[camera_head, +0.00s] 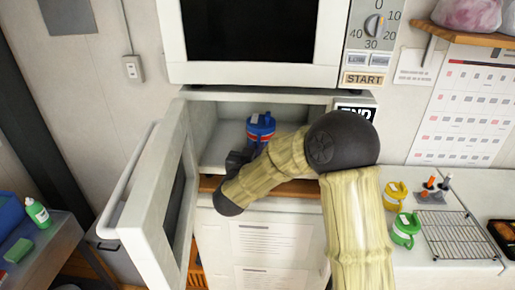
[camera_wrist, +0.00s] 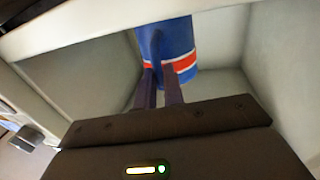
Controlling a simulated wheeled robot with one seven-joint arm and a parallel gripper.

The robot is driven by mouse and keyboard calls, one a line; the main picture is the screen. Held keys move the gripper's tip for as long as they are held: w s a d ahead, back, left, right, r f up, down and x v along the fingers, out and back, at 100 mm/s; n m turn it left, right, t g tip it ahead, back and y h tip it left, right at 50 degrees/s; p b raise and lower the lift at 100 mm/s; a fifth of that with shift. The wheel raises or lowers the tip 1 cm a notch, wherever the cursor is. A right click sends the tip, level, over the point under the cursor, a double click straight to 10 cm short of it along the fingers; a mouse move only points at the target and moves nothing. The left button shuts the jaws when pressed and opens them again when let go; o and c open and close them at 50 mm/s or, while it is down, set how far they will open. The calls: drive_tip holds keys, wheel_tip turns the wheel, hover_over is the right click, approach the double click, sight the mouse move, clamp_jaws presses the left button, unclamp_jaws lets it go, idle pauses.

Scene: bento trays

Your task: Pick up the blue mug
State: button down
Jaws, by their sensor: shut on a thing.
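The blue mug (camera_head: 260,126) has a red and white band and stands inside an open white compartment below the microwave. In the wrist view the mug (camera_wrist: 181,40) is upright at the top, and its handle side faces me. My gripper (camera_head: 240,158) reaches into the compartment from the front. In the wrist view its two fingers (camera_wrist: 160,75) are close together at the mug's near side, shut on what looks like its handle. The mug's lower part is partly hidden behind my gripper and arm in the head view.
The compartment's door (camera_head: 150,200) stands open at the left. The microwave (camera_head: 262,45) sits directly above. A yellow mug (camera_head: 394,196), a green mug (camera_head: 405,230) and a wire rack (camera_head: 460,235) are on the right counter. A green bottle (camera_head: 38,213) stands at far left.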

drive_tip(key=shift+s+r, duration=0.1)
drive_tip(key=shift+r, duration=0.1)
wheel_tip(320, 180, up, 6)
drive_tip(key=b, duration=0.2)
drive_tip(key=shift+s+r+b, duration=0.1)
drive_tip(key=shift+r+b, duration=0.05)
drive_tip(key=shift+b, duration=0.15)
drive_tip(key=s+b, duration=0.5)
drive_tip(key=s, duration=1.4)
drive_tip(key=shift+s+a+r+b, duration=0.15)
drive_tip(key=shift+s+a+b, duration=0.15)
drive_tip(key=shift+a+b, duration=0.1)
